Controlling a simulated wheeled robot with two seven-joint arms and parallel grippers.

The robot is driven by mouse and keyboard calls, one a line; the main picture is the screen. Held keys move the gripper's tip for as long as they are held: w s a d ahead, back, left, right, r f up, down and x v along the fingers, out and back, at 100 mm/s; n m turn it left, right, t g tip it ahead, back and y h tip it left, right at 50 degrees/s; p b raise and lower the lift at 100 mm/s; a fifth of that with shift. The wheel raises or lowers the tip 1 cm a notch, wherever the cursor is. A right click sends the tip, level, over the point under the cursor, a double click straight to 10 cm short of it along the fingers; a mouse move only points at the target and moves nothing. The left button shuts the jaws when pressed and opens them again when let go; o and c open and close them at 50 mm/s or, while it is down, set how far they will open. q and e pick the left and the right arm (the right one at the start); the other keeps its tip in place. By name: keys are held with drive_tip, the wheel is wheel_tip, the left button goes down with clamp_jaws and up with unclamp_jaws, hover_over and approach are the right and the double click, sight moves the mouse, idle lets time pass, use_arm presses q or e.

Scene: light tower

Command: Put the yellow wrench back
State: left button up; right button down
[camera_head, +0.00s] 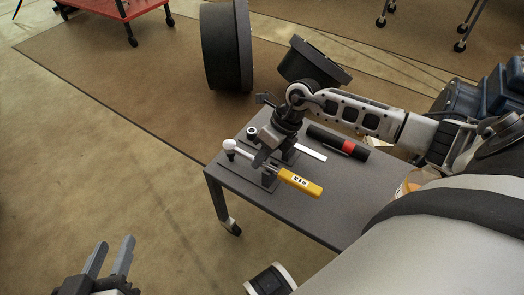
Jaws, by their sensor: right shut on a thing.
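The yellow wrench (302,183) is over the grey table, near its front edge. Its yellow handle points right and its shaft runs left toward a white rounded end. My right gripper (264,160) reaches down from the upper right and is shut on the wrench's shaft, hiding part of it. A dark holder plate (262,181) lies under the shaft. I cannot tell whether the wrench touches it. My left gripper (110,258) is open and empty at the lower left, over the floor and away from the table.
The grey table (325,213) also bears a white-handled tool (311,152) and a black flashlight with a red band (345,147). A large black wheel-like object (226,48) stands behind on the brown mat. A red cart (125,8) is at the top left. The floor left of the table is clear.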

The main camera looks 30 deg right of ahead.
use_arm(q)
drive_tip(key=shift+f, duration=0.15)
use_arm(e)
drive_tip(key=shift+f, duration=0.1)
drive_tip(key=c, duration=1.3)
unclamp_jaws()
use_arm(q)
drive_tip(key=shift+d, duration=0.1)
use_arm(e)
drive_tip(key=shift+f, duration=0.1)
use_arm(q)
drive_tip(key=a+f+g+p, duration=0.1)
drive_tip(key=p, duration=0.3)
drive_tip(key=shift+f+g+y, duration=0.25)
drive_tip(key=shift+g+y, duration=0.05)
drive_tip(key=shift+y, duration=0.1)
use_arm(e)
drive_tip(key=v, duration=1.6)
